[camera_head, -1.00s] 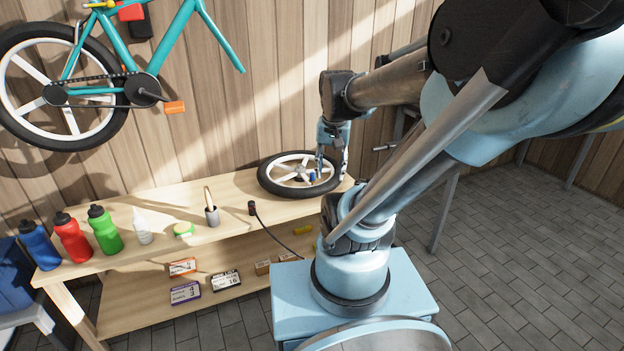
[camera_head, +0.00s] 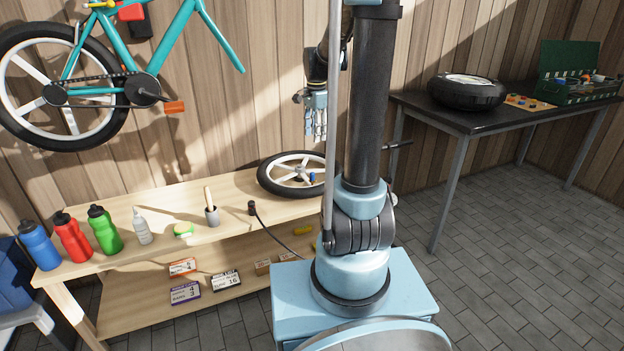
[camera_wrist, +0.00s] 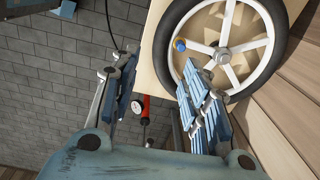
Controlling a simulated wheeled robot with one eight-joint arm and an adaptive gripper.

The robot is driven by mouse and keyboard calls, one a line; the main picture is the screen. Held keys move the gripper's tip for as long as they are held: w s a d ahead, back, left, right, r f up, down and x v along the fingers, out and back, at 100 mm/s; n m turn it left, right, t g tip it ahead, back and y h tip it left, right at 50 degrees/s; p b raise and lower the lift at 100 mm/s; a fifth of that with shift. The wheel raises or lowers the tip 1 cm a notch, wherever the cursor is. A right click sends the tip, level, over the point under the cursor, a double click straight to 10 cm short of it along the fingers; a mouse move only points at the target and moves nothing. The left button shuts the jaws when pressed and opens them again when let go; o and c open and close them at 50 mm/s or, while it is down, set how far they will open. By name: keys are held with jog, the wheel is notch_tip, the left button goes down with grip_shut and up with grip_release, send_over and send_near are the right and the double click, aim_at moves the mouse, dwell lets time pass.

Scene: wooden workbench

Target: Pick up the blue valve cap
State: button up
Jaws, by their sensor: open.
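The blue valve cap (camera_head: 313,176) is small and sits at the wheel (camera_head: 268,187) lying flat on the workbench (camera_head: 165,212). The right part of the wheel is hidden behind my arm in the head view.
Boxes (camera_head: 185,292) lie on the lower shelf. A teal bicycle (camera_head: 120,60) hangs on the wall. A dark table (camera_head: 440,115) stands at right.

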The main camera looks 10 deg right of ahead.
jog(key=w+f+m, duration=0.3)
jog(key=w, duration=0.3)
send_over(312, 173)
jog(key=f, duration=1.2)
jog(key=shift+w, duration=0.3)
jog(key=shift+s+d+f, duration=0.1)
jog(key=shift+f, duration=1.25)
jog(key=shift+s+f, duration=0.1)
jog(key=shift+f, duration=1.25)
jog(key=shift+c, duration=0.2)
jog(key=c, duration=0.7)
